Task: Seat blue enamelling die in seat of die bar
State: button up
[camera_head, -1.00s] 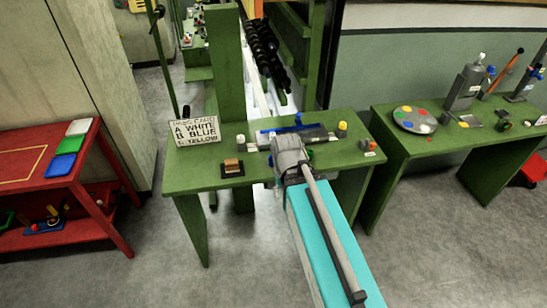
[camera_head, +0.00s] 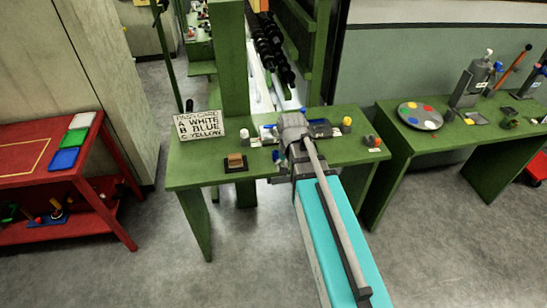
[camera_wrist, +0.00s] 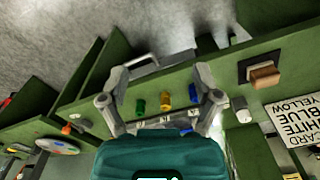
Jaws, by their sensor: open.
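In the wrist view, my gripper (camera_wrist: 161,80) is open, with its two fingers spread and nothing between the tips. Beyond the fingers, a blue cylindrical piece (camera_wrist: 193,92) stands on the green table beside a yellow one (camera_wrist: 165,100) and a green one (camera_wrist: 138,106). The blue piece, which looks like the blue enamelling die, is close to the right finger and partly covered by it. A grey bar with blue parts (camera_wrist: 160,119), probably the die bar, shows partly behind the gripper. The seat cannot be made out.
A white cylinder (camera_head: 244,134), a wooden block on a dark pad (camera_head: 235,163) and a lettered card (camera_head: 200,125) are on the table's left. A yellow-topped piece (camera_head: 346,124) and an orange-topped piece (camera_head: 371,141) are on the right. A second green table (camera_head: 485,150) stands farther right.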

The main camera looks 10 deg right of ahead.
aim_at(276, 152)
jog(key=w+f+m, duration=0.1)
jog(key=w+m, duration=1.2)
jog(key=w, duration=0.9)
jog(key=shift+m+b, duration=0.3)
jog(key=shift+b, duration=0.1)
jog(key=shift+f, duration=0.1)
notch_tip(276, 152, down, 8)
jog(key=b, duration=0.8)
jog(key=shift+f+b, duration=0.2)
jog(key=shift+b, duration=0.15)
jog(key=shift+w+f+b, duration=0.1)
jog(key=shift+f+b, duration=2.5)
jog(key=shift+c, duration=0.2)
grip_shut()
